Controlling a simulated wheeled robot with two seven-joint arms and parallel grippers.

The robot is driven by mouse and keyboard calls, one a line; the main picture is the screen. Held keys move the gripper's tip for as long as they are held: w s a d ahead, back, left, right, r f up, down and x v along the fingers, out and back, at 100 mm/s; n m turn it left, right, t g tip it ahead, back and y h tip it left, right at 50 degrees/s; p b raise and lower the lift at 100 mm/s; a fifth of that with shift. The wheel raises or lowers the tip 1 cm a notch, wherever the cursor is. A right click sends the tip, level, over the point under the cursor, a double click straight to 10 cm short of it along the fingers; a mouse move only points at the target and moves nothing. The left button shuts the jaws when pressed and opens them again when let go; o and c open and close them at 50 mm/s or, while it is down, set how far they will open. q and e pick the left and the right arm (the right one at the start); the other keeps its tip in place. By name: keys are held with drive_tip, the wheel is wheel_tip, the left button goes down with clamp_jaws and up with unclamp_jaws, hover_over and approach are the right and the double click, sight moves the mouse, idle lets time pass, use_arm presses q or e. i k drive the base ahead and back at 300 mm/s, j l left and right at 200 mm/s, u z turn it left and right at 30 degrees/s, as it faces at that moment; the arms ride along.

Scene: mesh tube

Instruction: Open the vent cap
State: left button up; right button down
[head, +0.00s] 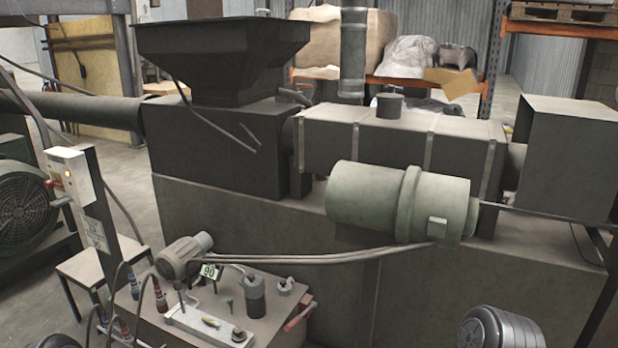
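A short dark round cylinder, which looks like the vent cap (389,105), stands upright on top of the long dark boxed barrel (400,140) of the machine. It sits right of the vertical grey duct (353,50), whose lower end is near the back of the barrel. I cannot tell from this view whether the cylinder is a separate lid, or how it is hinged or fastened. Neither of my grippers shows in the head view.
A dark hopper (220,50) stands left of the barrel. A large grey-green cylinder (375,195) juts out in front of it. A bench with a small motor (183,257) and hoses is at the lower left. A dark rounded ribbed object (498,328) is at the lower right.

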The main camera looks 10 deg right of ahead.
sight(388, 95)
drive_tip(key=i+j+z, duration=0.2)
drive_tip(key=i+z, duration=0.3)
drive_tip(key=i+j+z, duration=0.8)
drive_tip(key=j+z, duration=0.15)
